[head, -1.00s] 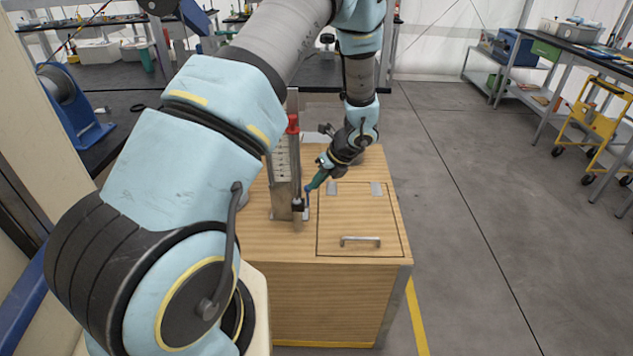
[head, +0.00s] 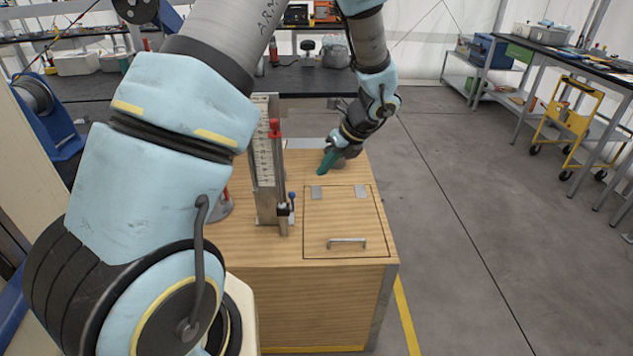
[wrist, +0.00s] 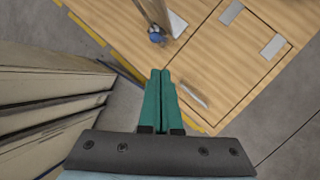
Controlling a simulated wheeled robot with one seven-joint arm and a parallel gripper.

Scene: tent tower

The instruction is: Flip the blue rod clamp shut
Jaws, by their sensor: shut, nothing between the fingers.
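The blue rod clamp shows as a small blue-tipped lever (head: 291,196) on a dark clamp body at the foot of the upright metal column. The blue lever stands up at the clamp's right side; its exact angle is too small to tell. In the wrist view the blue part (wrist: 155,36) sits beyond the fingertips, near the top. My gripper (head: 324,171) has teal fingers, shut together and empty, also seen in the wrist view (wrist: 160,73). It hangs behind and to the right of the clamp in the head view, apart from it.
The column (head: 264,160) with a scale and a red-topped rod (head: 275,130) stands on the wooden cabinet (head: 250,250). A hatch with a metal handle (head: 347,242) and two hinge plates lies right of the clamp. Floor right of the cabinet is clear.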

